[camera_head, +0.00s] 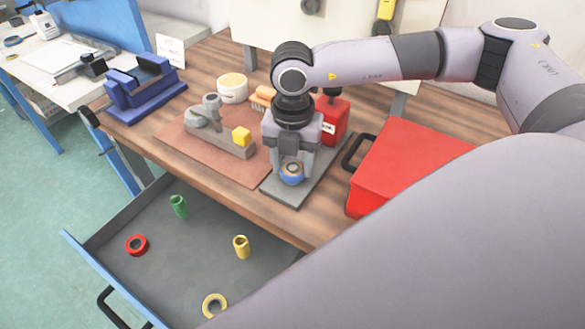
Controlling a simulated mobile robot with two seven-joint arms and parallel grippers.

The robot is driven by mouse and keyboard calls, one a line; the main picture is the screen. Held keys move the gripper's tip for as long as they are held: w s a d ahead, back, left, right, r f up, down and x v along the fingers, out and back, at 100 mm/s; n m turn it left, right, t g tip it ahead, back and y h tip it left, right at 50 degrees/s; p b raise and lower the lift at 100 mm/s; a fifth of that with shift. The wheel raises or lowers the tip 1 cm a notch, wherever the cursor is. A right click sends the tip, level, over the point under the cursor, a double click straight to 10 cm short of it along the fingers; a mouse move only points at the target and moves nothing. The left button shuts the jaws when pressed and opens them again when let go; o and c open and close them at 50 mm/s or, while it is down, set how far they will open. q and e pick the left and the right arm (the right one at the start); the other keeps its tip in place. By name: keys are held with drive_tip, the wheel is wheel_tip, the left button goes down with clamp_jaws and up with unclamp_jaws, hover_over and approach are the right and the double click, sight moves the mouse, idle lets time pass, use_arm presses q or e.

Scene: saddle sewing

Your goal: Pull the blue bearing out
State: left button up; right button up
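The blue bearing (292,178) is a small blue ring with a brownish inner part. It is at the front of a grey block-like area above a dark grey base plate (318,183) on the workbench. My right gripper (291,160) points down right over the bearing, its fingertips at or very close to it. The grey of the gripper blends with the grey parts behind, so I cannot tell whether the fingers are closed on the bearing. My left gripper is not in view.
A red box (405,165) with a black handle stands close on the right. An open drawer (190,262) below the bench holds red, green and yellow rings and sleeves. A blue vise (143,84) stands at the left.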

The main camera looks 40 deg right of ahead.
drive_tip(key=shift+c, duration=0.5)
drive_tip(key=shift+r+p, duration=0.75)
drive_tip(key=shift+r, duration=0.8)
drive_tip(key=shift+r, duration=0.1)
drive_tip(key=shift+r, duration=0.1)
drive_tip(key=shift+r+p, duration=0.3)
drive_tip(key=shift+r, duration=1.6)
